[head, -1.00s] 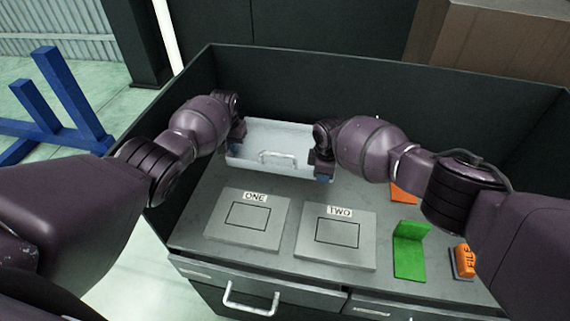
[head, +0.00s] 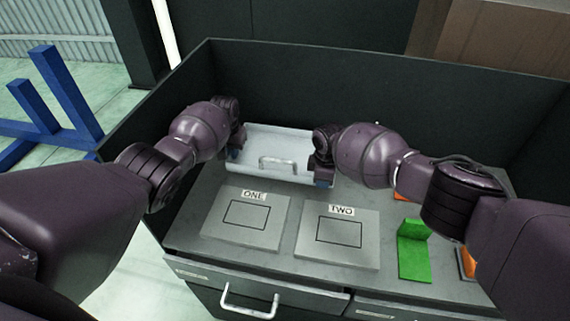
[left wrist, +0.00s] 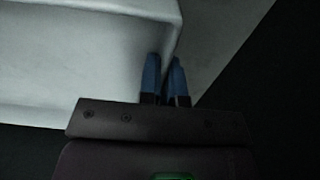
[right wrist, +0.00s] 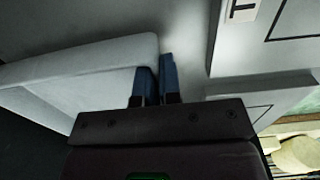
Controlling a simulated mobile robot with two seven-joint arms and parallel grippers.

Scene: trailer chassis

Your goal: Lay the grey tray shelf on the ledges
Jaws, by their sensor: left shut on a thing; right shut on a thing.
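The grey tray shelf (head: 292,145) is a pale, shallow tray with a raised rim and a bar handle on its near side. In the head view it is held between my two grippers over the back left of the bench. My left gripper (head: 234,154) is shut on its left edge, and the left wrist view shows blue fingertips (left wrist: 165,72) at the tray's corner. My right gripper (head: 322,180) is shut on its right edge, with its fingertips (right wrist: 155,72) at the rim in the right wrist view. I cannot make out the ledges or whether the tray touches anything below.
Grey plates marked ONE (head: 235,231) and TWO (head: 355,255) lie in front of the tray. A green angled bracket (head: 412,258) and partly hidden orange pieces (head: 466,264) are at right. Dark walls (head: 300,85) close the bench's back and sides.

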